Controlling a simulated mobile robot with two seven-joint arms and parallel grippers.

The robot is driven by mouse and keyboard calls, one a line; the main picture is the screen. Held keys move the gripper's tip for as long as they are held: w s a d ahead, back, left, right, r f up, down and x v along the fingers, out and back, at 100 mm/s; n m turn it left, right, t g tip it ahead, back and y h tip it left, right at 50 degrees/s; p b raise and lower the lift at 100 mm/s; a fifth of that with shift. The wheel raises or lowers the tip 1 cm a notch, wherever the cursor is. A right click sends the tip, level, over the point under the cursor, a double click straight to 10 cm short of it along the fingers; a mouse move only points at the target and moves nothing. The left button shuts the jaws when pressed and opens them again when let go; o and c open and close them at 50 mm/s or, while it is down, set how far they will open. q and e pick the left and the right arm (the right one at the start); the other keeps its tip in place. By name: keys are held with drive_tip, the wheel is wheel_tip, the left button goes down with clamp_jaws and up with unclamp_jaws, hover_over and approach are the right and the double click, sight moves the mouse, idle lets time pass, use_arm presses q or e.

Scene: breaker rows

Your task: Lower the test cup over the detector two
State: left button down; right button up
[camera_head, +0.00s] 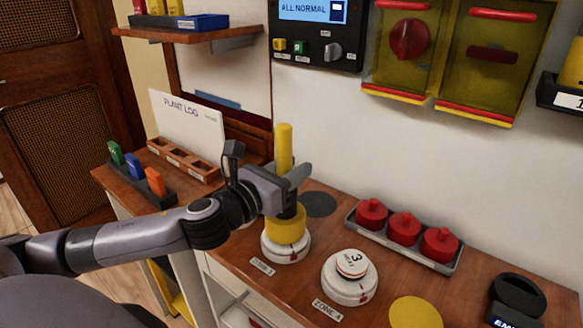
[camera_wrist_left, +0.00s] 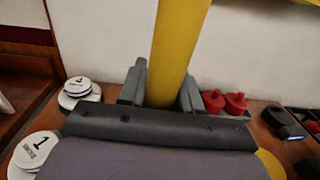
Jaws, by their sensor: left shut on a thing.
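My left gripper (camera_head: 285,182) is shut on the upright yellow handle (camera_head: 284,145) of the test cup (camera_head: 286,228). The handle also shows between the fingers in the left wrist view (camera_wrist_left: 177,50). The cup is upright, with its lower edge at the top of a round white detector (camera_head: 286,246). It hides that detector's face and number, and I cannot tell whether it touches or surrounds the top. A detector marked 3 (camera_head: 350,276) stands to its right, uncovered. The left wrist view shows a detector marked 1 (camera_wrist_left: 33,152) at lower left. My right gripper is out of view.
A tray with red caps (camera_head: 404,228) stands behind at the right. A dark disc (camera_head: 318,204) lies behind the cup and a yellow disc (camera_head: 415,312) at the front right. A wooden rack (camera_head: 183,158) and a holder with coloured pieces (camera_head: 140,178) are on the left.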

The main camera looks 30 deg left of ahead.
use_arm(q)
drive_tip(key=shift+f, duration=0.4)
drive_tip(key=c, duration=0.7)
unclamp_jaws()
drive_tip(key=shift+f, duration=0.1)
drive_tip(key=shift+s+b, duration=0.1)
drive_tip(key=shift+b, duration=0.2)
drive_tip(key=s, duration=0.1)
drive_tip(key=s+b, duration=0.1)
drive_tip(key=s, duration=0.2)
drive_tip(key=shift+a+f, duration=0.1)
drive_tip(key=shift+a, duration=0.2)
drive_tip(key=shift+s+a+r+b, duration=0.1)
drive_tip(key=shift+s+b, duration=0.15)
drive_tip(key=shift+s, duration=0.45)
drive_tip(key=shift+s+a+r+b, duration=0.1)
drive_tip(key=shift+s+b, duration=0.1)
drive_tip(key=shift+s, duration=0.5)
